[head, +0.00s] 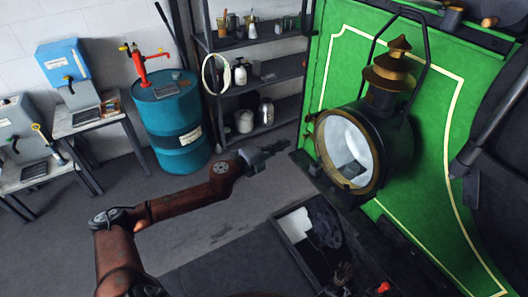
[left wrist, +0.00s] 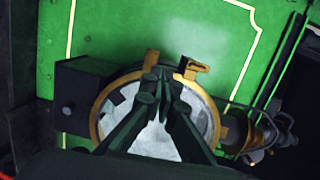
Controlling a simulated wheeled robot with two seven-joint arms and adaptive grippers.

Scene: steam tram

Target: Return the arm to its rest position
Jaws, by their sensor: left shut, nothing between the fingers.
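My left arm comes in from the lower left in the head view, its reddish-brown links bent at the elbow. My left gripper (head: 284,147) is at its end, over the floor to the left of the lamp. In the left wrist view the dark fingers (left wrist: 160,80) are together with nothing between them. Behind them is the big round lamp (left wrist: 202,110) with its brass rim and pale glass. In the head view the lamp (head: 349,150) stands against the green tram panel (head: 440,100), apart from the gripper. I cannot make out my right gripper.
A blue drum (head: 180,125) with a red hand pump (head: 139,62) stands behind the arm at the left. A dark shelf rack (head: 268,80) stands behind the gripper. An open box (head: 292,226) is below the lamp. The grey floor (head: 215,225) between is clear.

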